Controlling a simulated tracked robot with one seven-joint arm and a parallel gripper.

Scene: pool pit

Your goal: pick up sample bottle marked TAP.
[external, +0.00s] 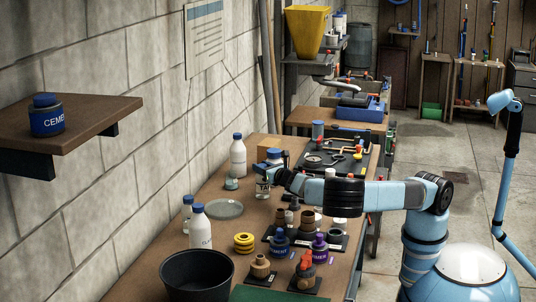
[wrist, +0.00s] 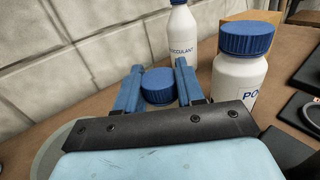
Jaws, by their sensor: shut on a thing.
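My gripper (external: 268,174) reaches over the bench from the right. In the wrist view its two blue fingers (wrist: 158,72) stand on either side of a blue-capped bottle (wrist: 158,85), shut on it. Only the cap shows clearly there; the body is hidden by my gripper. In the external view a small clear bottle with a pale label (external: 263,188) is below the fingers. Its label is too small to read, so I cannot tell if it says TAP. I cannot tell whether it touches the bench.
A white jar (wrist: 241,83) marked "PO…" stands close right of my fingers. A flocculant bottle (wrist: 182,34) stands behind; it also shows in the external view (external: 238,156). The block wall is at left.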

